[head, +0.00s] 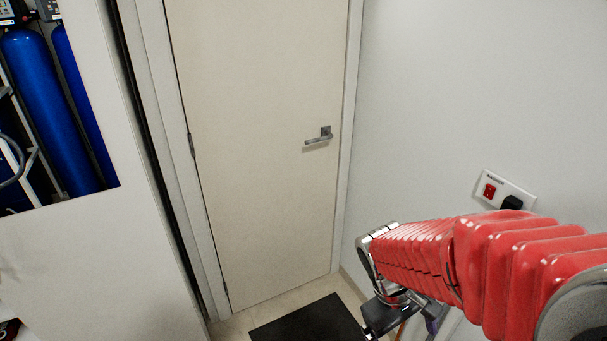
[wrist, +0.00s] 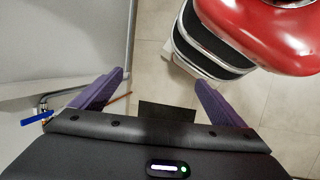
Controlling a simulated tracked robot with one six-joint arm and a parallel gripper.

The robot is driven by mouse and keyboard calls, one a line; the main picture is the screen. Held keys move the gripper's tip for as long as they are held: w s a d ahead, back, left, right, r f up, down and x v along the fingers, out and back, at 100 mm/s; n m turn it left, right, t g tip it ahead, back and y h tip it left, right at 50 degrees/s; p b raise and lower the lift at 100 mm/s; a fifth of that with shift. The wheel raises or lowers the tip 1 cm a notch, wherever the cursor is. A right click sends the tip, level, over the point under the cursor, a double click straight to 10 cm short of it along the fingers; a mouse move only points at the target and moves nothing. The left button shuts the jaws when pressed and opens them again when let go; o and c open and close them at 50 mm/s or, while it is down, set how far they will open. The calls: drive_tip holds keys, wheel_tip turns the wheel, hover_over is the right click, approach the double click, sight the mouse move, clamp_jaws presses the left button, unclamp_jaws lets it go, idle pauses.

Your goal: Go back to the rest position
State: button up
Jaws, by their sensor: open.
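My gripper shows in the wrist view with two purple fingers (wrist: 160,92) spread wide apart. Nothing is between them but a view of the floor and a dark mat. In the head view my red-sleeved arm reaches in from the right edge. Its wrist end is low, right of the door's foot, and my gripper (head: 432,318) is only partly visible there, cut off at the bottom edge.
A closed cream door (head: 262,150) with a lever handle (head: 318,136) stands ahead. A black mat (head: 308,322) lies before it. A wall socket (head: 503,192) with a black plug is above my arm. Blue vessels (head: 45,110) stand behind an opening at left. A blue-handled valve (wrist: 37,117) shows at left.

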drive_tip(key=s+a+r+m+t+y, duration=0.1)
drive_tip(key=a+r+m+t, duration=0.1)
drive_tip(key=r, duration=0.6)
drive_tip(key=s+a+r+m+t+y, duration=0.1)
drive_tip(key=a+r+m+t+y, duration=0.1)
drive_tip(key=r+t, duration=0.3)
wheel_tip(320, 180, up, 3)
drive_tip(key=shift+s+a+m+y, duration=0.3)
drive_tip(key=shift+a+m, duration=0.2)
drive_tip(key=shift+c, duration=0.5)
